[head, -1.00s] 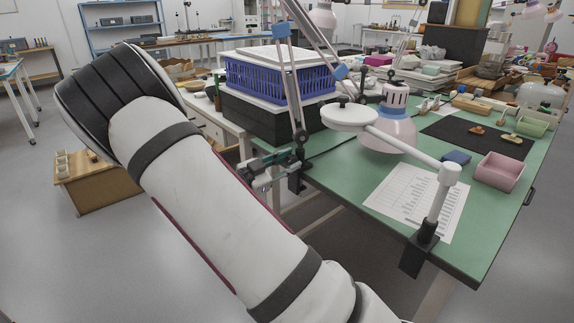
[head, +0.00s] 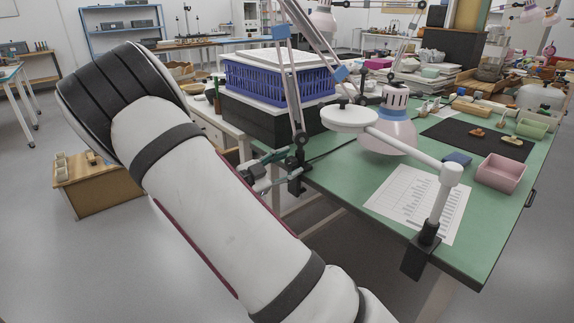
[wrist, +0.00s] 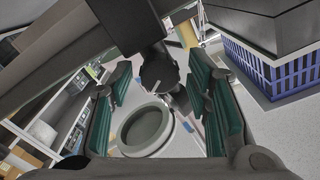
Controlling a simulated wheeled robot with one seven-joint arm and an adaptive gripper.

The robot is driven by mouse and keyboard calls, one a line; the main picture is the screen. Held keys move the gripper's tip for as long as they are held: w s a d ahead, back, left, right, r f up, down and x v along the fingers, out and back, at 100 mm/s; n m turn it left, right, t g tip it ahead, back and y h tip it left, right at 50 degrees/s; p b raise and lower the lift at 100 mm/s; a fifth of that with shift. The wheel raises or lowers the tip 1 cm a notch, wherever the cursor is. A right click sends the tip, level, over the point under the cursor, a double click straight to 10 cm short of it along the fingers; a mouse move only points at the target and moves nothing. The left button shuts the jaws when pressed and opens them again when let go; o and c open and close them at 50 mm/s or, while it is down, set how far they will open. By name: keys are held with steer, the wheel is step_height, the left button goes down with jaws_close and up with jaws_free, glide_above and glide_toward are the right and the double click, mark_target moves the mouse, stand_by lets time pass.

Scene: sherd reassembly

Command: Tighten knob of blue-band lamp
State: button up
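The blue-band lamp (head: 299,122) has a grey jointed arm with blue bands. Its black clamp (head: 297,186) grips the near left edge of the green table. My gripper (head: 284,164) is beside the lower end of this lamp arm, just above the clamp. In the wrist view my gripper (wrist: 160,66) is open, with green pads on both sides. A dark round knob (wrist: 158,72) with a white mark shows between the fingers near their tips. I see gaps beside it and no clear contact. The head view does not show the knob clearly.
A blue crate (head: 280,82) stands on black boxes behind my gripper. A printed sheet (head: 405,200) and a pink tray (head: 500,173) lie on the green table (head: 335,178).

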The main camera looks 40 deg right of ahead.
steer(key=a, duration=1.2)
steer(key=shift+s, duration=0.35)
steer(key=shift+f, duration=0.15)
steer(key=shift+c, duration=0.2)
